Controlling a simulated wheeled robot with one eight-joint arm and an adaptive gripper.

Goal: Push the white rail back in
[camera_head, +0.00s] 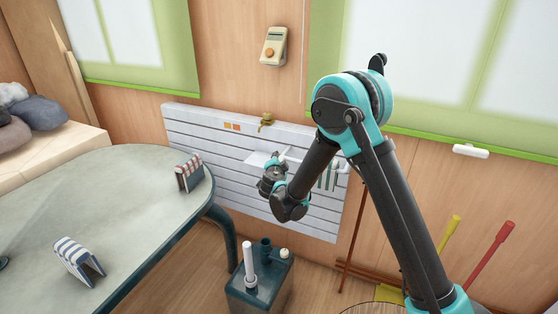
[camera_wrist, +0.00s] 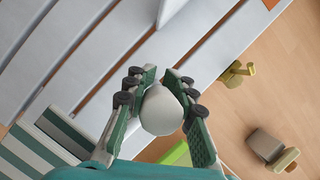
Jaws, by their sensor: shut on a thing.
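The white rail (camera_head: 318,165) sticks out from the slatted white wall panel in the head view, with green-striped cloth (camera_head: 329,178) hanging by it. In the wrist view its rounded white end (camera_wrist: 160,110) sits between the fingers of my gripper (camera_wrist: 161,88), which are shut on it. In the head view my gripper (camera_head: 275,164) is in front of the panel, left of the hanging cloth. The fingertips are small there, and my arm covers part of the panel. The striped cloth also shows at the lower left of the wrist view (camera_wrist: 45,140).
The slatted panel (camera_head: 205,150) is fixed to the wooden wall, with a brass hook (camera_head: 266,119) at its top. A grey-green table (camera_head: 110,215) stands at left with two striped folded things. A dark box (camera_head: 258,285) with upright pieces stands on the floor below.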

